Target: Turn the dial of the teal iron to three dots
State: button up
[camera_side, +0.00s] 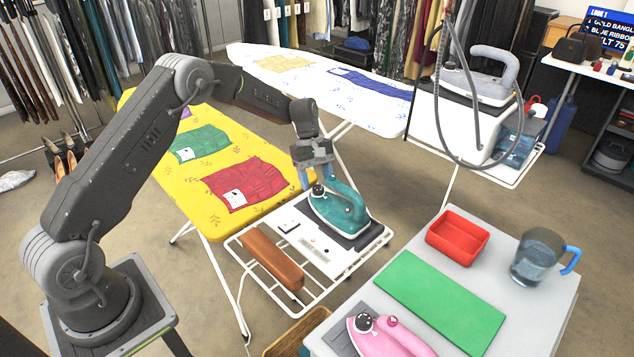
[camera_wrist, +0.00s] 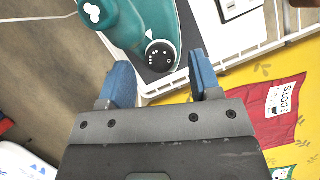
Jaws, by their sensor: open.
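The teal iron (camera_side: 345,212) stands on a dark pad on the white wire rack at the end of the yellow ironing board. Its round black dial (camera_wrist: 160,56) has small white dots; a white triangle mark is on the teal body beside it. I cannot tell which dots the mark points to. The dial also shows in the side view (camera_side: 318,190). My gripper (camera_wrist: 160,63) is open, its two blue fingers apart on either side of the dial in the wrist view. In the side view it is just above the dial; contact cannot be told.
A brown block (camera_side: 272,258) lies on the rack. The yellow board (camera_side: 215,122) holds cloths; the red cloth (camera_wrist: 258,112) has a tag partly reading "DOTS". A grey table (camera_side: 478,250) bears a pink iron (camera_side: 392,340), red tray (camera_side: 457,215), green mat (camera_side: 440,300) and jug (camera_side: 540,256).

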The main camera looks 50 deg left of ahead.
jog(key=shift+d+f, duration=0.2)
jog(key=shift+f, duration=0.35)
jog(key=c, duration=0.9)
jog(key=shift+c, duration=0.2)
jog(key=m+g, duration=0.1)
jog(key=m, duration=0.2)
jog(key=shift+w+m+y, duration=0.1)
jog(key=shift+m+y, duration=0.2)
jog(key=shift+d+m+g+y, duration=0.15)
jog(key=shift+m+g+y, duration=0.4)
jog(key=shift+m, duration=1.25)
